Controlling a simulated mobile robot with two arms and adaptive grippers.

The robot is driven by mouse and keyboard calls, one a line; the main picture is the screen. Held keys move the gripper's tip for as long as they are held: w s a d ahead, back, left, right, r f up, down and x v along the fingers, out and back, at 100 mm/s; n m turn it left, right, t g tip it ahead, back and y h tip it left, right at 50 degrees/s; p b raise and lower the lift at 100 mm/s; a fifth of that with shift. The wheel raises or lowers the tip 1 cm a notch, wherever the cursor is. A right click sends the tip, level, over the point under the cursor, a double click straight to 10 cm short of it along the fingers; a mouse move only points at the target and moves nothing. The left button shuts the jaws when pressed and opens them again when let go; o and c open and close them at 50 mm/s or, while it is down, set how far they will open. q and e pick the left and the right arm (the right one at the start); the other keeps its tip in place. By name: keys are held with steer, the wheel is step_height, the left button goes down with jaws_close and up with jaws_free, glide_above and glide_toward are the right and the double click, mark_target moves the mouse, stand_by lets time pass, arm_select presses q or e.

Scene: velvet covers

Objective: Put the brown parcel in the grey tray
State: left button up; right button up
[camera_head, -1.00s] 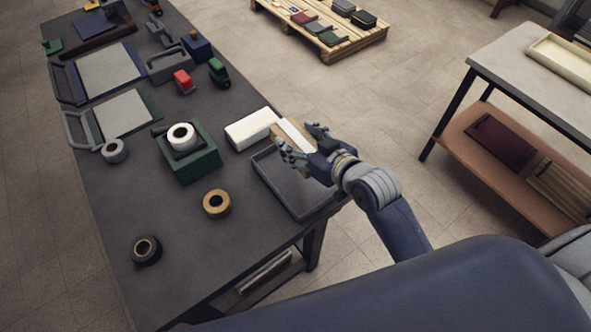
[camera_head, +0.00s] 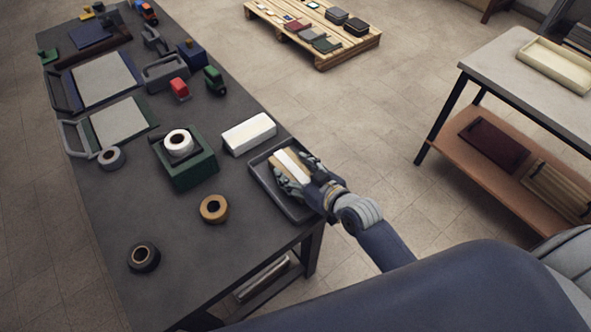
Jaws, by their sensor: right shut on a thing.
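The brown parcel (camera_head: 279,163), with a white band across its top, is in my right gripper (camera_head: 292,178) at the right edge of the table. The gripper is shut on the parcel. The dark grey tray (camera_head: 264,188) lies flat on the table under the parcel and gripper, and its left and front rims show. The parcel is over or inside the tray; I cannot tell whether it touches the floor of the tray. The gripper's fingers hide part of the parcel and the tray's right side. My left gripper is not in view.
A white box (camera_head: 249,133) stands just behind the tray. The front of the dark table (camera_head: 190,290) is clear.

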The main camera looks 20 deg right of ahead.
steer(key=o, duration=1.3)
steer(key=shift+f, duration=0.1)
steer(key=shift+s+r, duration=0.15)
steer(key=shift+r, duration=0.05)
steer(key=b+v, duration=0.1)
steer(key=v, duration=1)
steer(key=shift+s+d+r, duration=0.15)
steer(key=shift+s+r, duration=0.05)
steer(key=shift+s, duration=0.1)
steer(key=shift+f, duration=0.1)
